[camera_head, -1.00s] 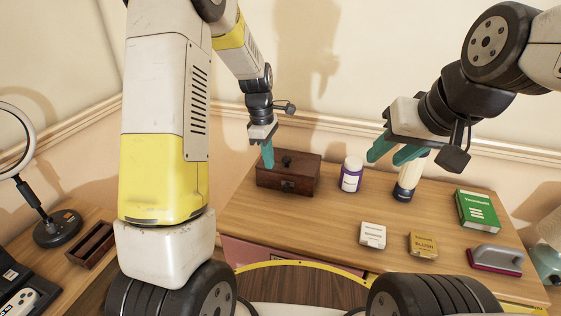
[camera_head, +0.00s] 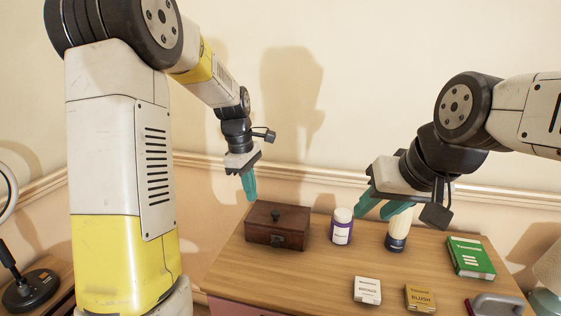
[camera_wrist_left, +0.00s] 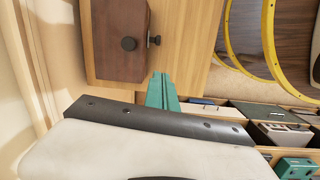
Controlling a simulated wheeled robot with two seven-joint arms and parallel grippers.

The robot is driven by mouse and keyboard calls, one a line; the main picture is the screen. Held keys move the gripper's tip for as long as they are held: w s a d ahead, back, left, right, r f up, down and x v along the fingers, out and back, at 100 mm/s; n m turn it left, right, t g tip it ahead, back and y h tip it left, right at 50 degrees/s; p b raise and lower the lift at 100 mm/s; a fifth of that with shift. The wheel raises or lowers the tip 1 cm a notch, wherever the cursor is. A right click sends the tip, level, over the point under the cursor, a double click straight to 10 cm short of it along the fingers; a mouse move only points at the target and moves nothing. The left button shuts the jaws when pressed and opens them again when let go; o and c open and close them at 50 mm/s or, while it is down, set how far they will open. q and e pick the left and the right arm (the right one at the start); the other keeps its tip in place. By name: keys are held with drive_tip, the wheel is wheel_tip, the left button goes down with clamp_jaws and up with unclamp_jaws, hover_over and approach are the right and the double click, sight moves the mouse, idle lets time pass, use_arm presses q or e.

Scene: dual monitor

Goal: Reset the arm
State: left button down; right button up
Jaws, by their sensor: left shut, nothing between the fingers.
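My left gripper (camera_head: 250,191) is shut and empty. It hangs fingers down just above and left of the dark wooden box (camera_head: 276,235), apart from it in the head view. In the left wrist view its teal fingers (camera_wrist_left: 162,92) are together beside the box (camera_wrist_left: 112,62). The box is closed, with a dark knob on its lid. My right gripper (camera_head: 382,209) is on the right, its teal fingers apart, in front of the brush holder (camera_head: 396,240), partly hiding it. I cannot tell whether they touch.
A purple-and-white bottle (camera_head: 342,226), a white small box (camera_head: 367,290), a gold blush box (camera_head: 419,297) and a green book (camera_head: 470,257) stand on the wooden table (camera_head: 320,266). A grey-handled object (camera_head: 497,305) is at the lower right. A ring lamp's base (camera_head: 30,290) is at left.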

use_arm(q)
drive_tip(key=s+r+m+t, duration=0.2)
drive_tip(key=s+r+m, duration=0.1)
drive_tip(key=s+m, duration=0.2)
drive_tip(key=s+a+r+m+t, duration=0.1)
drive_tip(key=s+r+m, duration=0.3)
drive_tip(key=s, duration=0.5)
drive_tip(key=s+a+r+m+t, duration=0.1)
drive_tip(key=s+r+m, duration=0.3)
drive_tip(key=s, duration=0.4)
drive_tip(key=shift+m+t+h, duration=0.3)
drive_tip(key=shift+m+t, duration=0.6)
drive_tip(key=shift+s, duration=0.1)
